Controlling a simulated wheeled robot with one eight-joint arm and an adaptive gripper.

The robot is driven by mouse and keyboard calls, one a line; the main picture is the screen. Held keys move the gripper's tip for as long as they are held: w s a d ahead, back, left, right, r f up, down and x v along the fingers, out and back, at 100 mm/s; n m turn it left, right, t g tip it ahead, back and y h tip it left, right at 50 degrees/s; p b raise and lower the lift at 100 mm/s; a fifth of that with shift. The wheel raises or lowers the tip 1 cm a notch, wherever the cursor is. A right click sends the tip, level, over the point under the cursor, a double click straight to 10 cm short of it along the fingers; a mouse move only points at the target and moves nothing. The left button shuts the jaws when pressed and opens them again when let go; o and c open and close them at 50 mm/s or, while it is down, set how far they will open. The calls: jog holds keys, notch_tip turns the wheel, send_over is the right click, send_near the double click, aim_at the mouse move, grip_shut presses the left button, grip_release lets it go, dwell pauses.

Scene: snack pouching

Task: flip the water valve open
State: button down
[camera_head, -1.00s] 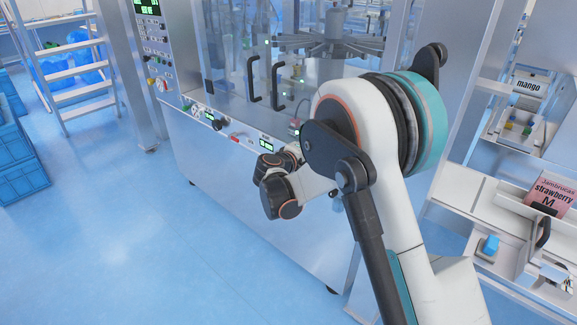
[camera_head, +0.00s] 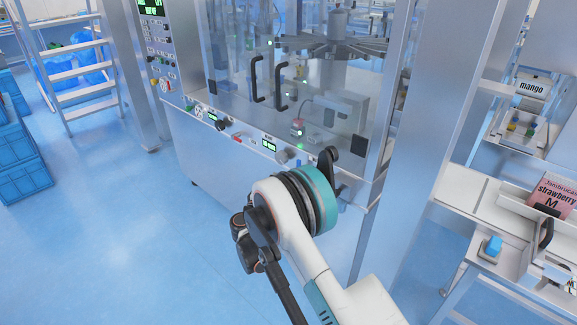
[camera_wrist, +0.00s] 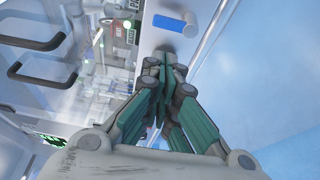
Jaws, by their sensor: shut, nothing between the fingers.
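A blue bar (camera_wrist: 170,22) lies on the pale machine front at the top of the wrist view. It may be the handle of the water valve, but I cannot tell for sure. My gripper (camera_wrist: 165,68) is shut and empty in the wrist view, with its fingertips below the blue bar in the picture. Whether the tips touch the panel there, I cannot tell. In the head view the gripper is hidden by my arm, and no valve handle can be clearly made out.
The machine's front panel (camera_head: 240,141) carries dials, knobs and green displays. Black door handles (camera_head: 281,87) stand out above it. Open blue floor (camera_head: 120,245) lies at the left.

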jog(key=b+x, duration=0.3)
jog(key=x, duration=0.7)
jog(key=shift+s+d+r, duration=0.1)
jog(key=shift+r, duration=0.05)
dwell(0.4)
jog(key=shift+m, duration=0.3)
